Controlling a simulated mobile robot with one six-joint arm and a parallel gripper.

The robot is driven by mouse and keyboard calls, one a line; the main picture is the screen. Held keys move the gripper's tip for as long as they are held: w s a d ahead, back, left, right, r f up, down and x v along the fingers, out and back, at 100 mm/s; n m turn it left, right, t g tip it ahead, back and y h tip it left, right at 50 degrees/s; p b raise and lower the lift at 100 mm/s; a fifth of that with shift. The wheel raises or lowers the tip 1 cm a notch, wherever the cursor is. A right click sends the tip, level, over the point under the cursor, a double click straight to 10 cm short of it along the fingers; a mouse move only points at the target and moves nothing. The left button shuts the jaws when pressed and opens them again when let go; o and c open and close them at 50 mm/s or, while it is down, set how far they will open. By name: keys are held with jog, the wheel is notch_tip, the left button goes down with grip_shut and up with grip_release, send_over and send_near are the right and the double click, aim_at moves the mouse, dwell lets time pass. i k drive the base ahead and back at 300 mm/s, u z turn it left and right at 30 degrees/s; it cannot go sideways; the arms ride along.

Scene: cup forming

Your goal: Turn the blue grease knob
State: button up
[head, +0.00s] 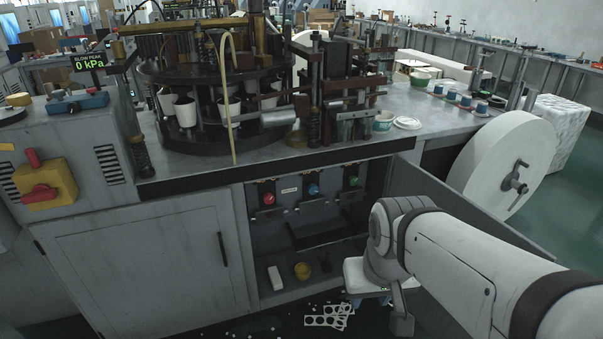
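The blue grease knob (313,190) is the middle one of three coloured knobs on the back panel inside the open cabinet. A red knob (268,198) is to its left and a green knob (352,182) to its right. My arm reaches in from the lower right. Its end, my gripper (368,280), is low in front of the right side of the cabinet opening, below and right of the blue knob and apart from it. The fingers are not clear behind the wrist, so I cannot tell whether they are open or shut.
The open cabinet door (480,206) extends to the right behind my arm. A white block (275,278) and a yellow pot (302,270) are low in the cabinet. White punched scraps (328,316) lie on the floor. The bench edge overhangs the knobs.

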aim_at(313, 190)
jog(key=u, duration=0.35)
jog(key=i, duration=0.85)
jog(key=z, duration=0.45)
